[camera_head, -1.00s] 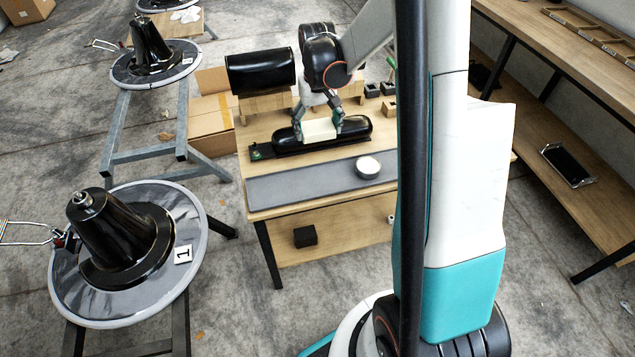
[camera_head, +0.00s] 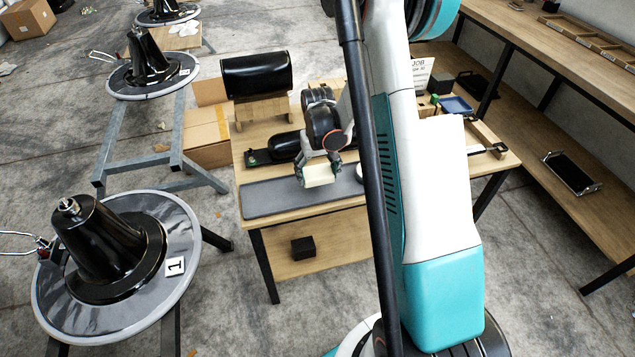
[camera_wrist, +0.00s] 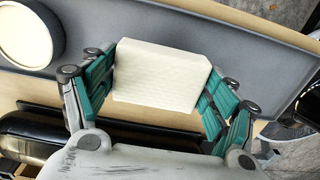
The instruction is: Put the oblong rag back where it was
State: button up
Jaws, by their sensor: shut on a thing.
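The oblong rag (camera_head: 319,174) is a cream-white block with a ribbed face. My gripper (camera_head: 318,176) is shut on it, with one finger at each end. In the wrist view the rag (camera_wrist: 160,77) lies between the teal finger pads of my gripper (camera_wrist: 155,85). The rag is over the grey mat (camera_head: 265,199) at the front of the table; whether it touches the mat I cannot tell. A round, pale-topped tin (camera_wrist: 25,32) is on the mat beside it. In the head view the tin (camera_head: 360,172) is partly hidden by my column.
A black cylinder (camera_head: 284,147) lies on the wooden table behind the mat, partly hidden by my gripper. A larger black roll (camera_head: 256,74) rests on a wooden stand behind. A blue tray (camera_head: 456,105) is at the table's right. The mat's left part is clear.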

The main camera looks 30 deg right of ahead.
aim_at(317, 181)
notch_tip(317, 181, down, 4)
jog(key=shift+b, duration=0.7)
jog(key=shift+r, duration=0.1)
jog(key=o, duration=1.2)
notch_tip(317, 181, up, 12)
jog(key=p, duration=0.5)
